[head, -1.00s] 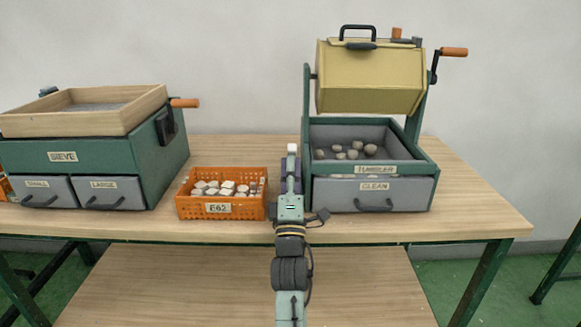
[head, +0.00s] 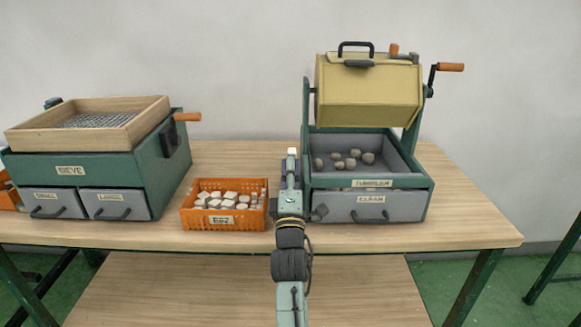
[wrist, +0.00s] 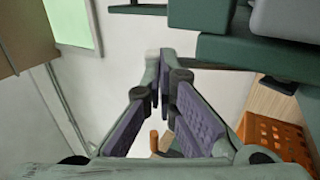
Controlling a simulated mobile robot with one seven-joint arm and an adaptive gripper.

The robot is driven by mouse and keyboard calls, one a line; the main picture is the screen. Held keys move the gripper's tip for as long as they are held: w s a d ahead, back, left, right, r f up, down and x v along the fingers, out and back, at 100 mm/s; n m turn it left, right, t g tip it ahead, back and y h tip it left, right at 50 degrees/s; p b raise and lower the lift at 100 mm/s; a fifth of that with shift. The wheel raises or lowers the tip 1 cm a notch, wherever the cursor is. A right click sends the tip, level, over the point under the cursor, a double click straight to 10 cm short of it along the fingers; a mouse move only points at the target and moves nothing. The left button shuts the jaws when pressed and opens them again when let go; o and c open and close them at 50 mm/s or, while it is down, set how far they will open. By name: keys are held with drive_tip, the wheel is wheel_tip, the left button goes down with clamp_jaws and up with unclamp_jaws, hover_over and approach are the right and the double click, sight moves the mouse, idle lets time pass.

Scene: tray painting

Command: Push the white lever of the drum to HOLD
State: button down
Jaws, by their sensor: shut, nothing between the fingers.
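The yellow drum (head: 368,95) hangs in the green tumbler stand (head: 307,110) above an open grey bin. A small white tip (head: 291,152), apparently the lever's, stands left of the stand, just beyond my gripper (head: 291,170). In the wrist view my gripper (wrist: 164,65) is shut and empty, its purple-padded fingers meeting at the tips. A pale end (wrist: 152,54) shows at those tips; I cannot tell whether it touches them or is part of them. A dark bar (wrist: 222,66) runs near them from the stand. No HOLD mark is readable.
An orange crate (head: 222,220) of pale stones sits close left of my gripper. The sieve box (head: 140,170) is farther left. The CLEAN drawer (head: 338,208) is under the bin. An orange-handled crank (head: 450,67) is at the drum's right. Bare table lies right of the stand.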

sight(291, 149)
drive_tip(key=shift+b+x, duration=0.3)
drive_tip(key=shift+x, duration=2.6)
drive_tip(key=shift+s, duration=0.1)
